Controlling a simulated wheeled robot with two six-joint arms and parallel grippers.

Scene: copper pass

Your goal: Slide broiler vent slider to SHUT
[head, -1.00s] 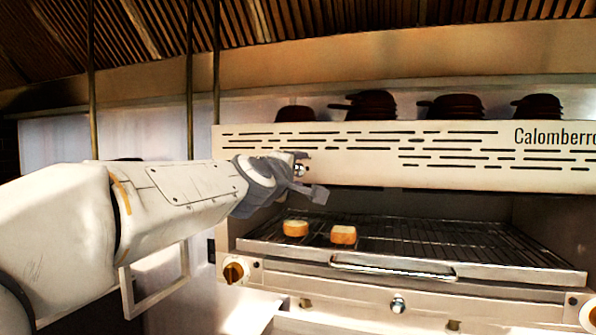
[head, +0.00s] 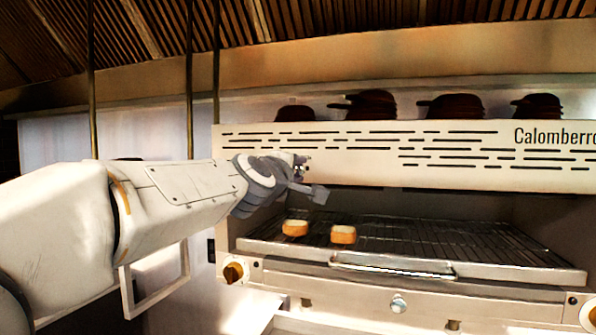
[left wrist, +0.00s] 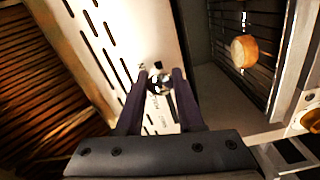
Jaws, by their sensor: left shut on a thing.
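The broiler (head: 370,150) has a pale slotted front panel. On it, the vent slider shows in the left wrist view as a small round silvery knob (left wrist: 158,84) with dark marks and small lettering close by. My left gripper (head: 307,177) is at the panel's lower left in the head view. In the left wrist view its two dark fingers (left wrist: 159,78) are on either side of the knob, shut on it. The fingers hide part of the slider and its lettering, so I cannot read which end it stands at. My right gripper is not in view.
Below the panel, a wire rack (head: 440,240) holds two pieces of bread (head: 343,234). The broiler's front edge has a handle (head: 390,267) and an orange-brown knob (head: 233,272). Dark pans (head: 370,104) stand on top. Vertical rods (head: 190,80) hang at the left.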

